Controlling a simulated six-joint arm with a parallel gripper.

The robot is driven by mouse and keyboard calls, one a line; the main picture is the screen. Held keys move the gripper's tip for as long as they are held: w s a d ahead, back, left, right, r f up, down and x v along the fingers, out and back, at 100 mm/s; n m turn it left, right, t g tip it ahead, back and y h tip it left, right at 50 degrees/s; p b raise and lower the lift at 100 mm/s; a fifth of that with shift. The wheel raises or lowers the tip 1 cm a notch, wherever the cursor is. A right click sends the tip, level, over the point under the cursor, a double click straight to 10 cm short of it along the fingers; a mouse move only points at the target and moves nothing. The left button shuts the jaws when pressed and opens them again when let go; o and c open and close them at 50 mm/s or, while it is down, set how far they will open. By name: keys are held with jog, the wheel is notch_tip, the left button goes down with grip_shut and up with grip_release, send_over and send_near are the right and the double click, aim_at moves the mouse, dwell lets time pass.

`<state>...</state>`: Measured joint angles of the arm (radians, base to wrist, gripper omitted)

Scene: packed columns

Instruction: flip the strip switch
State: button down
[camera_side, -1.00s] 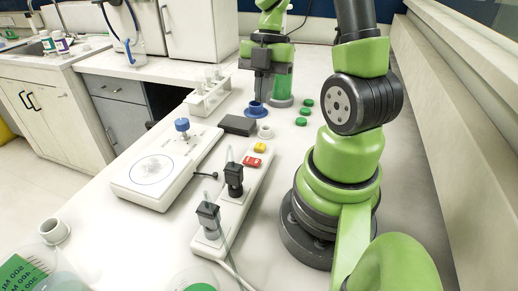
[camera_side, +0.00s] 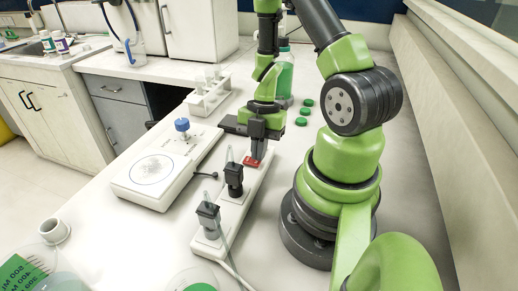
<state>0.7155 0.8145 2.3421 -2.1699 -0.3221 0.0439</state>
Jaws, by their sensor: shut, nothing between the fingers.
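The white power strip (camera_side: 233,212) lies on the bench, running from the lower left up toward my gripper. Its red switch (camera_side: 250,161) is at the far end, partly covered by my gripper. My gripper (camera_side: 257,157) points down, shut and empty, with its fingertips at the right side of the red switch. I cannot tell whether they touch it or which way the switch is set. The yellow piece beyond the switch is hidden behind my gripper.
Two black plugs, a nearer one (camera_side: 208,218) and a farther one (camera_side: 234,178), stand in the strip with cords rising. A white stirrer plate (camera_side: 150,176) is to the left. Several green caps (camera_side: 302,121) lie behind to the right, near a green bottle (camera_side: 285,78).

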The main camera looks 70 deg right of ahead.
dwell(0.3)
jog(key=shift+s+f, duration=0.1)
jog(key=shift+f, duration=0.2)
jog(key=shift+w+r, duration=0.3)
jog(key=shift+w, duration=0.5)
jog(key=shift+r, duration=0.1)
jog(key=shift+r, duration=0.3)
jog(key=s+a+v, duration=0.1)
jog(key=s+v, duration=0.1)
jog(key=v, duration=1.1)
jog(key=shift+s+r, duration=0.1)
